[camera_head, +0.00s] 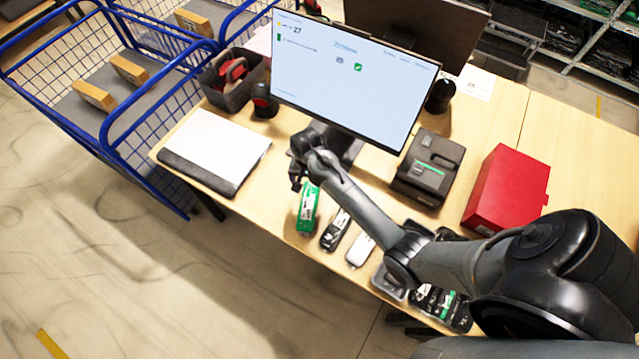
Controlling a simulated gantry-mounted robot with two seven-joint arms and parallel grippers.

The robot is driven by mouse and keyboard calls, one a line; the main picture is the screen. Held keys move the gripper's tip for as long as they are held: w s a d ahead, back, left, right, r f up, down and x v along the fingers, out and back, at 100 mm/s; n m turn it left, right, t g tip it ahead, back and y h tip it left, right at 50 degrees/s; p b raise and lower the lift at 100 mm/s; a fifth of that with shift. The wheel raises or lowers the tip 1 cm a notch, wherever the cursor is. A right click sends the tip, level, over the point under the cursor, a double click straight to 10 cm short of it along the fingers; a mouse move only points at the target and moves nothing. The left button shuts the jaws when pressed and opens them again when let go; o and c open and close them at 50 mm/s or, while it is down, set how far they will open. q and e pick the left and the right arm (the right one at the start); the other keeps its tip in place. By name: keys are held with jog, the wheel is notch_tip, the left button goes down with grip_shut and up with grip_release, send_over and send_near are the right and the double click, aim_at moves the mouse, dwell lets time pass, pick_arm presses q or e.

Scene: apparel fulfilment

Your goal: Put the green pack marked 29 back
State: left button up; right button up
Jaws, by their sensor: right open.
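A green and white pack (308,209) lies near the front edge of the table, left of the other small packs. Its marking is too small to read. My right gripper (297,184) is open, just at the far end of this pack; I cannot tell whether it touches it. A second pack with a green patch (448,302) shows among dark packs at the front right, partly behind my right arm. My left gripper is not in view.
A black pack (335,231) and a white one (361,249) lie right of the green pack. A monitor (345,75), a dark printer-like device (430,167) and a red box (507,190) stand behind. Blue wire carts (112,110) stand at the left.

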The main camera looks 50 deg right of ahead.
jog(key=s+a+r+n+t, duration=0.1)
jog(key=s+a+r+n, duration=0.2)
jog(key=s, duration=0.4)
jog(key=s+a+r+n+t, duration=0.1)
jog(key=s+a+r+n, duration=0.2)
jog(key=s, duration=0.4)
jog(key=s+a+r+n+t, duration=0.1)
jog(key=s+a+r+n, duration=0.3)
jog(key=s+n, duration=0.3)
jog(key=shift+s+a, duration=0.2)
jog(key=shift+a, duration=0.1)
notch_tip(320, 180, up, 18)
jog(key=p, duration=1.8)
